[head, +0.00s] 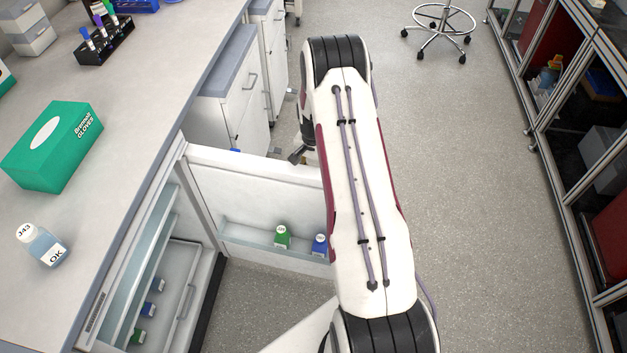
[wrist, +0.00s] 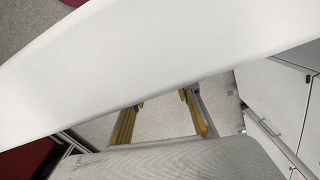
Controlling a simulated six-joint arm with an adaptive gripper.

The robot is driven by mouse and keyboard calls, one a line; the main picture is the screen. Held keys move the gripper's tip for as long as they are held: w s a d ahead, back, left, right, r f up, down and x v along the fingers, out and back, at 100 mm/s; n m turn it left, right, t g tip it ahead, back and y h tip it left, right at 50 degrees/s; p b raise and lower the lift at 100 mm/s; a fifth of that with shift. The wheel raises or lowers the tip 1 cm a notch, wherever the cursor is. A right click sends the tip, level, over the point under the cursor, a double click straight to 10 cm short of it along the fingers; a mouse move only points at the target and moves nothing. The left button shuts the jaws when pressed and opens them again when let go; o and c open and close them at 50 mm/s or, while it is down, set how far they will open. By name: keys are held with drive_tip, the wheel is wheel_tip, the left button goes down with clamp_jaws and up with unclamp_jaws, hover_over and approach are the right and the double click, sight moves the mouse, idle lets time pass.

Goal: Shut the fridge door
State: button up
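The fridge (head: 192,290) is under the counter at the left, with its door (head: 255,190) standing wide open. The door reaches out to the right until my arm hides its free end. Its inner shelf holds a green-labelled bottle (head: 281,237) and a blue-labelled bottle (head: 319,244). My gripper (head: 298,155) shows only as a dark tip beyond the door's top edge, left of my arm. In the wrist view my gripper (wrist: 161,98) has its yellow-padded fingers apart with floor between them. A broad white panel crosses in front there; I cannot tell whether the fingers touch it.
The counter (head: 135,125) carries a green glove box (head: 52,147), a labelled bottle (head: 42,245) and a tube rack (head: 104,42). White drawer cabinets (head: 235,95) stand beyond the door. Floor (head: 480,200) is clear to the right, up to glass cabinets (head: 570,130).

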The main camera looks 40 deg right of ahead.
drive_tip(key=shift+f, duration=1.45)
clamp_jaws()
